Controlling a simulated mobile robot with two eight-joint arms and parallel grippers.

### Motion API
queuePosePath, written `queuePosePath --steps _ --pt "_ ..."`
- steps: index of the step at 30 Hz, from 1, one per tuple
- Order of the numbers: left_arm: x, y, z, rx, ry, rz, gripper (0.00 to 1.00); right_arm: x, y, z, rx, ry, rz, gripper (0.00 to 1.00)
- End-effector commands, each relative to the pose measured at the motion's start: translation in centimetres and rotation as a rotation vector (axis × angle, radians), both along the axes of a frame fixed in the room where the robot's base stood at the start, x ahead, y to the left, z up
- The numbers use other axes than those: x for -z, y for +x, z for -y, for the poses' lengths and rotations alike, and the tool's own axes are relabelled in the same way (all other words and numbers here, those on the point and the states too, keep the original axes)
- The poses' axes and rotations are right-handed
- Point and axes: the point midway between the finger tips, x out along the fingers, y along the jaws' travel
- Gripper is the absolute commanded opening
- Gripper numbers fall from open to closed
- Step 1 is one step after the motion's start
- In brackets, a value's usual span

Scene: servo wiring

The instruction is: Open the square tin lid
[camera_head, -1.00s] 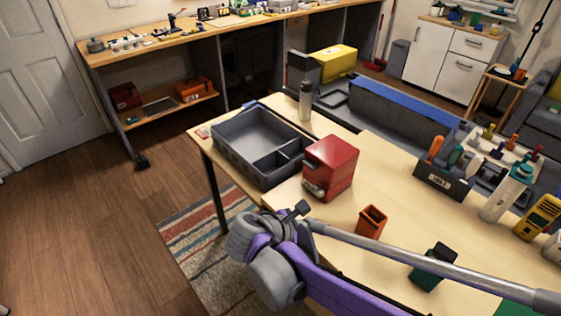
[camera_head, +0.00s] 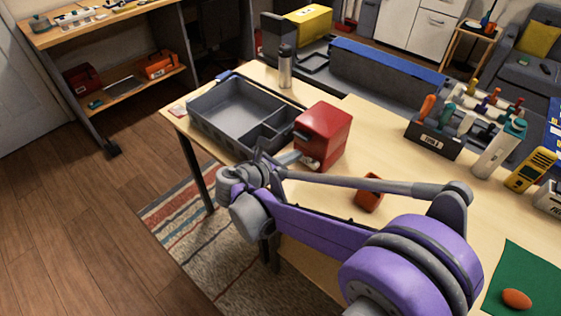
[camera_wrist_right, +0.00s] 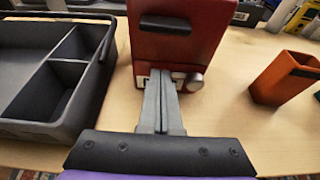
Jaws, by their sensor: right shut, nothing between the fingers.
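A red box-shaped tin (camera_head: 328,132) stands upright on the light wooden table, beside the grey tray. Its lid looks closed. It also shows at the top of the right wrist view (camera_wrist_right: 213,38), with a dark handle-like strip and small pale parts low on its front. My right gripper (camera_head: 296,158) is shut and empty, with its tips at the low front of the tin. In the right wrist view the two fingers (camera_wrist_right: 160,78) lie together and point at the pale parts; I cannot tell whether they touch. My left gripper is not in view.
The grey divided tray (camera_head: 205,128) sits left of the tin, close to my right gripper. An orange cup (camera_head: 369,192) stands to the right. A grey bottle (camera_head: 285,68) stands behind. A tool holder (camera_head: 432,140) is farther right. Table between tin and holder is clear.

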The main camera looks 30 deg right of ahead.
Motion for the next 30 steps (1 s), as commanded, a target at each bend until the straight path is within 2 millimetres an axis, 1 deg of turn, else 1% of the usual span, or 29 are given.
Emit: queuePosePath --steps 1,3,6,9,23,30 --pt "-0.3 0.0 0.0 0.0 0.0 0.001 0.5 -1.1 0.0 0.0 -0.001 0.0 0.0 0.0" --pt "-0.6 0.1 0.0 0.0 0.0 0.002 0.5 -2.2 0.0 0.0 -0.001 0.0 0.0 0.0" --pt "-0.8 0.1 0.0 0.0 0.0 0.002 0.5 -3.2 0.0 -0.1 -0.001 0.0 0.0 0.0" --pt "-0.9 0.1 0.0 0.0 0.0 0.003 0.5 -3.8 0.0 -0.1 -0.001 0.0 0.0 0.0" --pt "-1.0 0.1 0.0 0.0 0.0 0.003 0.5 -4.1 0.0 -0.1 -0.001 0.004 -0.001 0.0" --pt "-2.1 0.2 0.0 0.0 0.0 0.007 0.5 -5.1 0.1 0.1 -0.001 0.047 -0.017 0.0"
